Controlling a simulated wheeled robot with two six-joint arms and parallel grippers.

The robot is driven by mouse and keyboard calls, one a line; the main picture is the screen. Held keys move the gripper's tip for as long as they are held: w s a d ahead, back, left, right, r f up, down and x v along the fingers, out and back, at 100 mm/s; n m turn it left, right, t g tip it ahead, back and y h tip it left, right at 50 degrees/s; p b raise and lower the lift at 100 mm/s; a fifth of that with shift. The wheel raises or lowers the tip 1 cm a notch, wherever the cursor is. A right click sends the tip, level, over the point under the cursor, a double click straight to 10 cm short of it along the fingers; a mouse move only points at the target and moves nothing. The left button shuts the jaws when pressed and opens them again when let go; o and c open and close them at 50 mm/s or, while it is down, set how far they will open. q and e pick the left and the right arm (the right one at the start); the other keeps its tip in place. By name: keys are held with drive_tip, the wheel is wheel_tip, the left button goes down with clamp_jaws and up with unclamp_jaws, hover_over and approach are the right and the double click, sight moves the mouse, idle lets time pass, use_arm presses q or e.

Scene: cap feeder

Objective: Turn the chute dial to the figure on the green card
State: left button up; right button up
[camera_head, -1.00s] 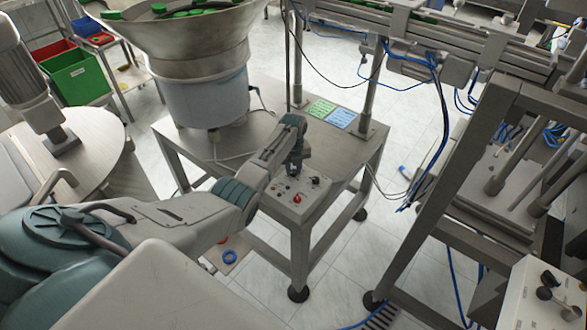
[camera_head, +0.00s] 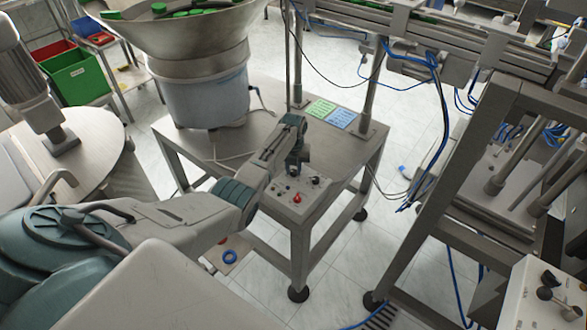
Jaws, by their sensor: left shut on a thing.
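The green card (camera_head: 321,108) lies flat on the metal table beside a blue card (camera_head: 341,118); its figure is too small to read. A grey control box (camera_head: 318,194) at the table's front corner carries a red button (camera_head: 297,198) and small black knobs. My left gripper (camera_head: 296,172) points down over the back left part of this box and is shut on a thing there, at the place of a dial. The gripper and wrist hide the dial and its scale. My right gripper is not in view.
A large bowl feeder (camera_head: 205,85) with green caps stands on the table behind my left arm. Metal posts (camera_head: 371,85) rise at the table's back right. A steel frame (camera_head: 450,190) with blue hoses stands to the right. Bare table (camera_head: 352,150) lies right of the gripper.

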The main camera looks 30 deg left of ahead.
sight(294, 171)
use_arm(q)
drive_tip(key=shift+w+r, duration=0.1)
drive_tip(key=o, duration=1)
wheel_tip(294, 171, up, 11)
drive_tip(key=b, duration=0.2)
